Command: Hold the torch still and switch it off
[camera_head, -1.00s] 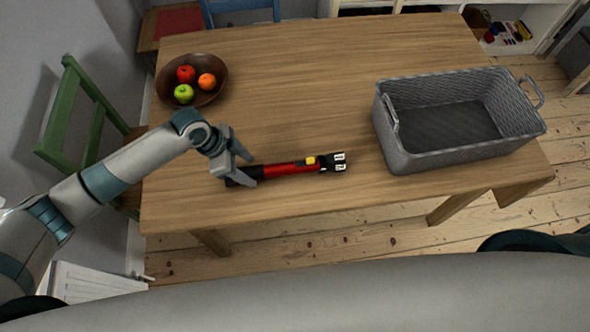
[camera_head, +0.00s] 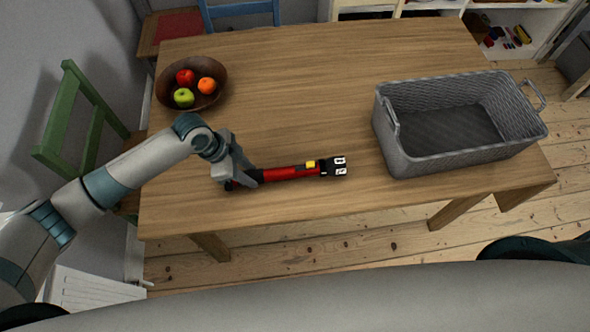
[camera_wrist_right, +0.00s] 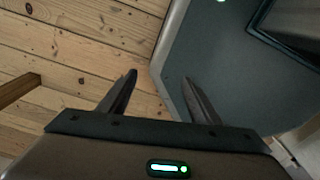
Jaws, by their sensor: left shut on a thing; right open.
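The torch (camera_head: 290,172) lies on the wooden table, red with black ends and a yellow switch (camera_head: 310,164) on its upper side. Its black head with pale marks (camera_head: 340,166) points right. My left gripper (camera_head: 246,178) is shut on the torch's black tail end, at the left; the fingers hide part of it. I cannot tell whether the torch is lit. My right gripper (camera_wrist_right: 160,92) shows only in the right wrist view, open and empty, above the floor and beside part of my own body.
A grey woven basket (camera_head: 440,160) stands empty at the table's right. A brown bowl (camera_head: 222,72) with red, green and orange fruit stands at the back left. A green chair (camera_head: 75,115) is at the left. The table (camera_head: 300,90) is clear between bowl and basket.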

